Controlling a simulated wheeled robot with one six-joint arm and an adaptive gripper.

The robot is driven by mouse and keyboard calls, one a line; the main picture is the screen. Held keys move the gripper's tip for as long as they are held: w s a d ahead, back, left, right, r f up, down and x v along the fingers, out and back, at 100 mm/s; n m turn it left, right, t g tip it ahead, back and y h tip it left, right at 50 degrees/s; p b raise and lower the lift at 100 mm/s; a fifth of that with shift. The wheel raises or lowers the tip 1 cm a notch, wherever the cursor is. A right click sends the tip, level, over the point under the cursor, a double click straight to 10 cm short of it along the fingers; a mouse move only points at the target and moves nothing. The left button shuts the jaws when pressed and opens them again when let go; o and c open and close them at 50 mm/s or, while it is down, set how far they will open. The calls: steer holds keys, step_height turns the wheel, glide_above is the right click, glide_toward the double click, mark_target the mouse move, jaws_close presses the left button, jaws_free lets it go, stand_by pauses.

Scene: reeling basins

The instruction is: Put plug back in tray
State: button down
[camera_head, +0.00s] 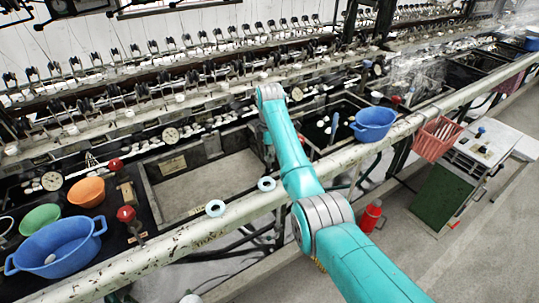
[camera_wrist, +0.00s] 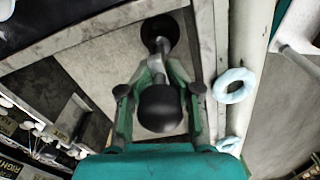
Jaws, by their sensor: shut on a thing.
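My gripper (camera_wrist: 158,72) is shut on a plug in the wrist view. The plug has a round black knob (camera_wrist: 160,108), a grey stem and a dark disc (camera_wrist: 160,32) at its far end. The fingers close around the stem, between knob and disc. The disc shows against a grey basin floor near a pale rim; I cannot tell whether it touches. In the head view my arm hides the plug and most of the gripper. A shallow grey basin (camera_head: 205,185) lies left of my arm. I cannot tell for sure which thing is the tray.
Two pale blue rings (camera_head: 215,208) (camera_head: 266,184) lie on the long front rail (camera_head: 130,262). Blue bowl (camera_head: 60,247), green bowl (camera_head: 40,219) and orange bowl (camera_head: 87,192) stand left. Another blue bowl (camera_head: 373,123), a red basket (camera_head: 438,138) and a white-topped cart (camera_head: 490,140) are right.

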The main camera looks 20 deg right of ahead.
mark_target(269, 169)
steer(key=shift+f, duration=2.2)
stand_by(1.1)
steer(key=c, duration=0.7)
jaws_free()
steer(key=shift+r, duration=0.1)
step_height(269, 169, up, 12)
steer(key=shift+f, duration=0.1)
steer(key=shift+s, duration=0.1)
